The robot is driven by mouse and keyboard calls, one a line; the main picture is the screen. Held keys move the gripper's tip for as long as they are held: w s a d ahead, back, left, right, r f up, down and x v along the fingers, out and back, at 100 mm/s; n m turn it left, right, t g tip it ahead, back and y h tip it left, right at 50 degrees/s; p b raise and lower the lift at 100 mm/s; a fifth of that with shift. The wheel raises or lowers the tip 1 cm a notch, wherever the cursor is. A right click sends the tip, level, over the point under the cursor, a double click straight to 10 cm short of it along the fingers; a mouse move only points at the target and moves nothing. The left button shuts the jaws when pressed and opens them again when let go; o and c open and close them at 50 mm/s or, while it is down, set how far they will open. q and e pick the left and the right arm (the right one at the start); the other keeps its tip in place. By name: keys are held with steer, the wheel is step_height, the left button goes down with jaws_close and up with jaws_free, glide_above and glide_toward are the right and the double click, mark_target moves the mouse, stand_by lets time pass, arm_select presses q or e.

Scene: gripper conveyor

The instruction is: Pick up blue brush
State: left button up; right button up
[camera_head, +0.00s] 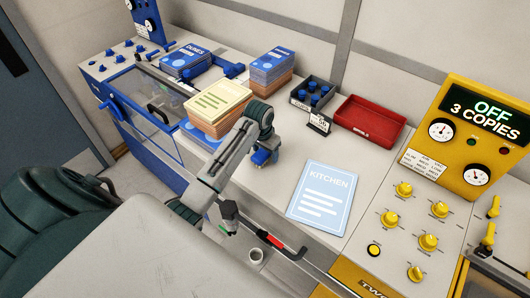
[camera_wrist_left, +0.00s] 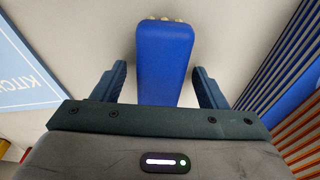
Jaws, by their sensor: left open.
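The blue brush (camera_wrist_left: 165,62) is a bright blue rounded block with pale bristle tufts at its far end in the left wrist view. It lies on the pale counter between the two dark blue fingers of my left gripper (camera_wrist_left: 163,84), with a visible gap on each side. In the head view my left gripper (camera_head: 262,146) points down at the counter, beside the paper stacks. It is open, and a bit of bright blue (camera_head: 261,158) shows at its tip, mostly hidden by the gripper. My right gripper does not show.
A cream-topped paper stack (camera_head: 220,98) stands close left of my gripper. A blue KITCHEN sheet (camera_head: 324,196) lies to the right, before the yellow machine (camera_head: 400,262).

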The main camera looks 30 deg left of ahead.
arm_select(q)
steer(key=c, duration=1.1)
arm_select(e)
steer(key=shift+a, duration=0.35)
arm_select(q)
steer(key=shift+r, duration=0.15)
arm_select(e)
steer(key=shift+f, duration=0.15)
